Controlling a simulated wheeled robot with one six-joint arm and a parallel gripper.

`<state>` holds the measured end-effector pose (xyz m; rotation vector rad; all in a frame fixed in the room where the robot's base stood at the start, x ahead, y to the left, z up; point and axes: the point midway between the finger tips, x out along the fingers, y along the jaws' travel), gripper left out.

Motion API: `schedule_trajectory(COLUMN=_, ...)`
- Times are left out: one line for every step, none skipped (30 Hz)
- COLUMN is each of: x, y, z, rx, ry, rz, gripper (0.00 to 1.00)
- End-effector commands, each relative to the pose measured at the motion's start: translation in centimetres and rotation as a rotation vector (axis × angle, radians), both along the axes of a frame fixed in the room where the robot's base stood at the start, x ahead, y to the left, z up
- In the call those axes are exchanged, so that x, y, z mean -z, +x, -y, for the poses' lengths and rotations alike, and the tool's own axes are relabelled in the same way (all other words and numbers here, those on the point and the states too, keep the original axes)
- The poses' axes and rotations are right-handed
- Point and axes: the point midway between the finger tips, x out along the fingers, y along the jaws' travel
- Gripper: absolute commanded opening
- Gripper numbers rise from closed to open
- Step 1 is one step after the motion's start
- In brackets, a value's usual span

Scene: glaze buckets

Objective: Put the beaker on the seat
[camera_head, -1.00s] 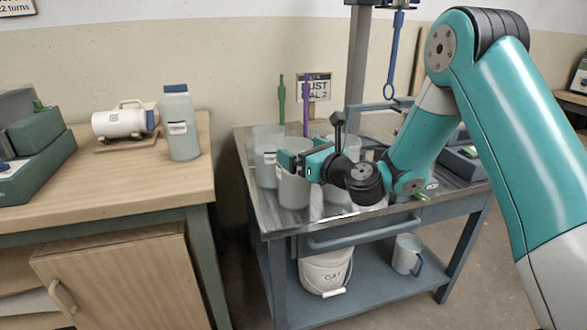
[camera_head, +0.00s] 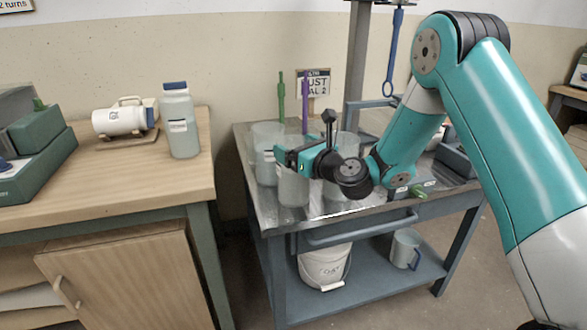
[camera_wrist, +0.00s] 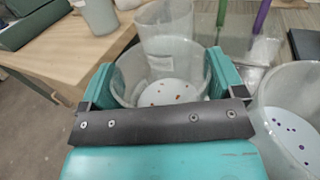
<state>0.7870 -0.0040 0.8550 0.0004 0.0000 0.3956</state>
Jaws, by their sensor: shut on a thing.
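My gripper (camera_head: 291,160) is shut on a translucent beaker (camera_head: 293,188) above or on the metal top of the blue-grey cart (camera_head: 262,218). I cannot tell if the beaker touches the top. In the wrist view the teal fingers grip this upright beaker (camera_wrist: 160,92) from both sides; reddish-brown specks show on its pale bottom. Another clear vessel (camera_wrist: 167,30) stands right behind it, and one with purple specks (camera_wrist: 293,125) stands to the right. I cannot pick out the seat with certainty.
A green stick (camera_head: 281,95) and a purple stick (camera_head: 305,105) rise among the vessels. A white bucket (camera_head: 325,268) and a mug (camera_head: 404,250) stand on the cart's lower shelf.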

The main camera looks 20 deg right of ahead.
Motion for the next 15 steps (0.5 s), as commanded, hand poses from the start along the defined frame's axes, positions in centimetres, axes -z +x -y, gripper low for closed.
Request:
schedule_trajectory(x=-0.2, y=0.0, z=0.0, rx=0.001, ry=0.002, rz=0.004, gripper=0.05)
schedule_trajectory(x=-0.2, y=0.0, z=0.0, rx=0.001, ry=0.002, rz=0.004, gripper=0.05)
schedule_trajectory(x=-0.3, y=0.0, z=0.0, rx=0.001, ry=0.002, rz=0.004, gripper=0.05)
schedule_trajectory(x=-0.3, y=0.0, z=0.0, rx=0.000, ry=0.002, rz=0.004, gripper=0.05)
schedule_trajectory(x=-0.4, y=0.0, z=0.0, rx=0.000, ry=0.002, rz=0.005, gripper=0.05)
schedule_trajectory(x=-0.5, y=0.0, z=0.0, rx=0.000, ry=0.001, rz=0.005, gripper=0.05)
schedule_trajectory(x=-0.5, y=0.0, z=0.0, rx=0.000, ry=0.001, rz=0.005, gripper=0.05)
schedule_trajectory(x=-0.6, y=0.0, z=0.0, rx=0.000, ry=0.001, rz=0.005, gripper=0.05)
schedule_trajectory(x=-0.8, y=0.0, z=0.0, rx=0.000, ry=0.000, rz=0.005, gripper=0.05)
schedule_trajectory(x=-1.0, y=0.0, z=0.0, rx=0.000, ry=0.000, rz=0.005, gripper=0.05)
schedule_trajectory(x=-1.1, y=0.0, z=0.0, rx=0.000, ry=0.000, rz=0.005, gripper=0.05)
schedule_trajectory(x=-1.4, y=0.1, z=0.0, rx=0.000, ry=0.001, rz=0.005, gripper=0.05)
schedule_trajectory(x=-1.6, y=0.0, z=0.0, rx=0.000, ry=0.001, rz=0.005, gripper=0.05)
schedule_trajectory(x=-1.8, y=0.0, z=0.0, rx=0.000, ry=0.002, rz=0.005, gripper=0.05)
schedule_trajectory(x=-2.2, y=0.0, z=0.0, rx=0.000, ry=0.001, rz=0.005, gripper=0.05)
